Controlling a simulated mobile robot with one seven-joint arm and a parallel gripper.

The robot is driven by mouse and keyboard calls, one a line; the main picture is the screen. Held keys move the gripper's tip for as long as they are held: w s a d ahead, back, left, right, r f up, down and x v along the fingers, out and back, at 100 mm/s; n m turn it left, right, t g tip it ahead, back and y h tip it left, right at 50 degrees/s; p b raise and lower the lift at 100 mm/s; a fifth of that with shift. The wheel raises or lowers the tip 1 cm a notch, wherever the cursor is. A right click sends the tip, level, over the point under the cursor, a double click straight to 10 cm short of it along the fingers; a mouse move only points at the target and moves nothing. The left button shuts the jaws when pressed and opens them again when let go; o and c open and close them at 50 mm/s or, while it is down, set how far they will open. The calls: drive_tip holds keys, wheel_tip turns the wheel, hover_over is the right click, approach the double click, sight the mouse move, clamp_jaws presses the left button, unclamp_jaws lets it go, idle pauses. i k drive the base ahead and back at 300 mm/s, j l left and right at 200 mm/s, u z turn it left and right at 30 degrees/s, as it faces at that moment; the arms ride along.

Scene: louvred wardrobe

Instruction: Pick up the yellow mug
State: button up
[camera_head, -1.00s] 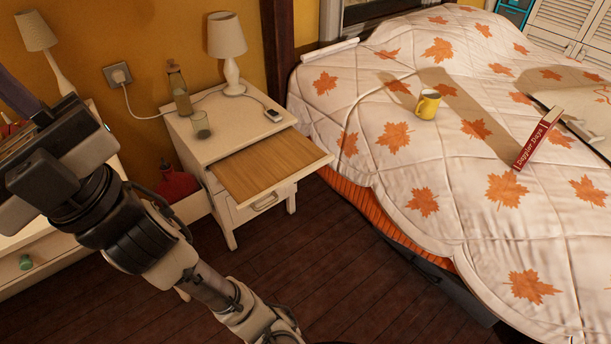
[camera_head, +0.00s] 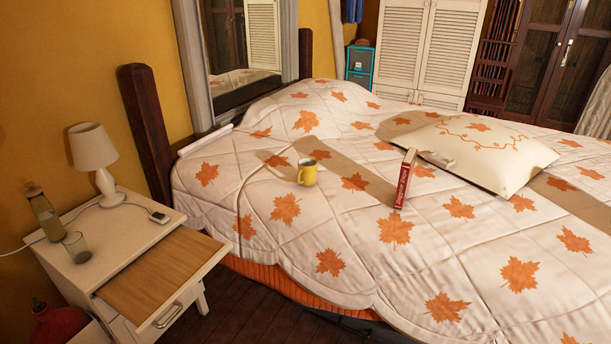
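The yellow mug (camera_head: 307,175) stands upright on the leaf-patterned bed cover (camera_head: 285,240), towards the left side of the bed. My gripper and arm are not in the current view. Nothing touches the mug.
A red book (camera_head: 404,180) stands on the bed right of the mug, beside a white pillow (camera_head: 485,155). The nightstand (camera_head: 115,225) at left has its wooden pull-out board (camera_head: 160,272) extended, and holds a lamp (camera_head: 95,160), a bottle (camera_head: 46,215) and a glass (camera_head: 76,247).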

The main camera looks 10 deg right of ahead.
sight(305, 174)
drive_tip(key=i+z, duration=0.2)
drive_tip(key=z, duration=0.25)
drive_tip(key=i+j+z, duration=0.15)
drive_tip(key=z, duration=0.25)
drive_tip(key=i+j+z, duration=0.15)
drive_tip(key=i+j, duration=0.2)
drive_tip(key=i+j+z, duration=0.15)
drive_tip(key=i+j, duration=0.2)
drive_tip(key=j, duration=0.15)
drive_tip(key=i+j, duration=0.4)
drive_tip(key=j+z, duration=0.05)
drive_tip(key=j, duration=0.05)
